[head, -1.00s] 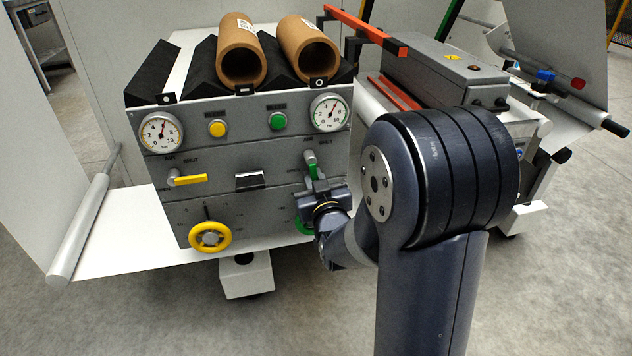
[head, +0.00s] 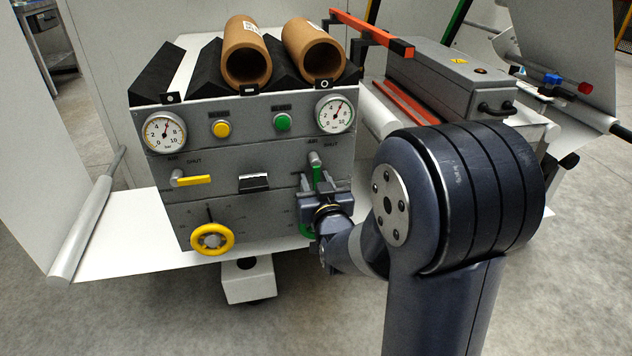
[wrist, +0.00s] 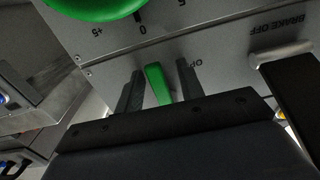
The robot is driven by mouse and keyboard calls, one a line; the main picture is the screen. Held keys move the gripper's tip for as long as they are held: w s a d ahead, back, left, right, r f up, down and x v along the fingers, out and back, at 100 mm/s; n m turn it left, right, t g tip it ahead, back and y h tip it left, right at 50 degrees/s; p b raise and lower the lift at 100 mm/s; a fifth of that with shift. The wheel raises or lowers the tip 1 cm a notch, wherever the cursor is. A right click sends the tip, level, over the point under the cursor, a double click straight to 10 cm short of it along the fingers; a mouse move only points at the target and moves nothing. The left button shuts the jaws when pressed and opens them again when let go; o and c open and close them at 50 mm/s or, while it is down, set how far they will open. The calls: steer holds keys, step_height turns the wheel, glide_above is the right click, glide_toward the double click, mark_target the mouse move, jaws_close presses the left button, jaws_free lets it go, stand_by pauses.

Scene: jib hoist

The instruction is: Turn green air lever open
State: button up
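The green air lever (head: 317,173) hangs down from its grey pivot on the right of the grey control panel, under the right gauge. Its lower end is hidden behind my gripper (head: 318,196) in the head view. In the wrist view, the green lever (wrist: 157,84) stands between the two dark fingers of my gripper (wrist: 159,88). A gap shows on each side of it, so the fingers are open around it and not pressed on it.
A green handwheel (wrist: 95,8) lies close to the gripper, mostly hidden in the head view. A yellow lever (head: 193,181) and yellow handwheel (head: 212,239) are on the panel's left. Cardboard tubes (head: 246,55) lie on top. A grey box (head: 450,85) stands to the right.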

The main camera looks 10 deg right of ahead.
steer(key=shift+s, duration=0.15)
steer(key=s+p, duration=0.1)
steer(key=s, duration=0.9)
steer(key=shift+s+p, duration=0.3)
steer(key=shift+w, duration=0.1)
steer(key=w+b, duration=0.1)
steer(key=w, duration=0.9)
steer(key=shift+w+r, duration=0.1)
steer(key=shift+w, duration=0.3)
steer(key=shift+d+n+p, duration=0.3)
steer(key=shift+n+p, duration=0.2)
steer(key=shift+n, duration=0.2)
